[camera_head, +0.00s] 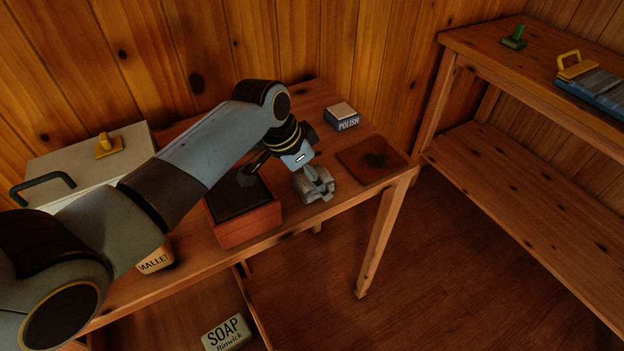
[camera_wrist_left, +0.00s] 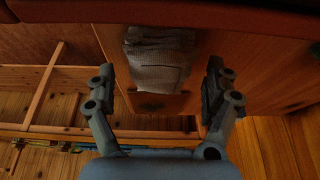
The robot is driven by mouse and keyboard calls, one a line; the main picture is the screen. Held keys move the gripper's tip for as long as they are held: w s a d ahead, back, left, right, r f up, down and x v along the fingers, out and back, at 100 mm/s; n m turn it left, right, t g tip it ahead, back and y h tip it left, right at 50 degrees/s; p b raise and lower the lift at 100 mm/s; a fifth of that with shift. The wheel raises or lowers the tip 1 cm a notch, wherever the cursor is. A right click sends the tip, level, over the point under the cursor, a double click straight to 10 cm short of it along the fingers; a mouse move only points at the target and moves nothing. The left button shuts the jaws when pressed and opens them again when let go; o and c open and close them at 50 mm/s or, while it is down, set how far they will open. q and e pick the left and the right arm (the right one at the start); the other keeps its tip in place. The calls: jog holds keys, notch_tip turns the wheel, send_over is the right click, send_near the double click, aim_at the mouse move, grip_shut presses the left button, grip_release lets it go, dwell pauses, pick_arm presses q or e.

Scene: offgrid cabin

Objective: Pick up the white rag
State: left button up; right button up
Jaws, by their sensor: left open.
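The white rag (camera_wrist_left: 158,58) shows in the left wrist view as a greyish-white, ribbed cloth on the wooden table, close to a reddish edge at the top of the picture. My left gripper (camera_wrist_left: 160,92) is open, with one finger to each side of the rag's lower part and nothing shut between them. In the head view my left gripper (camera_head: 315,187) points down over the table's front edge, just right of the red box. There I cannot tell the rag apart from the grey fingers. My right gripper is not in view.
The red box (camera_head: 247,226) with a dark top stands close left of the gripper. A dark square mat (camera_head: 374,160) and a POLISH box (camera_head: 342,117) lie to the right and behind. A pale chest (camera_head: 85,157) stands left. A wooden shelf unit (camera_head: 530,165) stands right.

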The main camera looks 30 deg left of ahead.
pick_arm(q)
jog(key=shift+w+d+f, duration=0.1)
jog(key=shift+w+f, duration=0.05)
jog(key=shift+f, duration=0.35)
jog(key=shift+c, duration=0.3)
jog(key=c, duration=1)
jog(key=shift+r, duration=0.15)
